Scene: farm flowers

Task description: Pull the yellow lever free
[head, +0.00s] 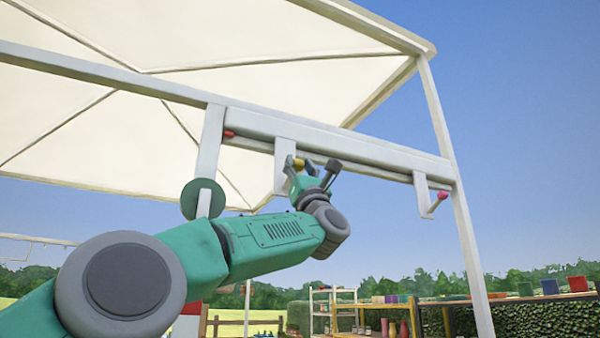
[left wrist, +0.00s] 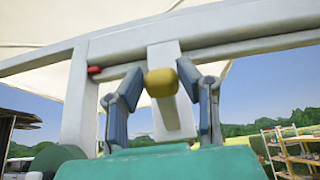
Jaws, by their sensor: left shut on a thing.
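The yellow lever (head: 298,163) has a rounded yellow knob and sits at a white upright plate on the canopy's beam. In the left wrist view the yellow knob (left wrist: 161,82) is in front of the white plate, between the two fingers. My left gripper (head: 312,172) is raised to the beam and shut on the yellow lever. It also shows in the left wrist view (left wrist: 160,95), with one finger on each side of the knob. Part of the lever behind the knob is hidden. My right gripper is not in view.
A red knob (head: 228,134) is on the beam to the left, and a pink-red lever (head: 442,195) is to the right. The white beam (head: 350,150) runs under the cream canopy (head: 200,60). Shelves (head: 333,310) stand low in the background. Open sky lies right of the post.

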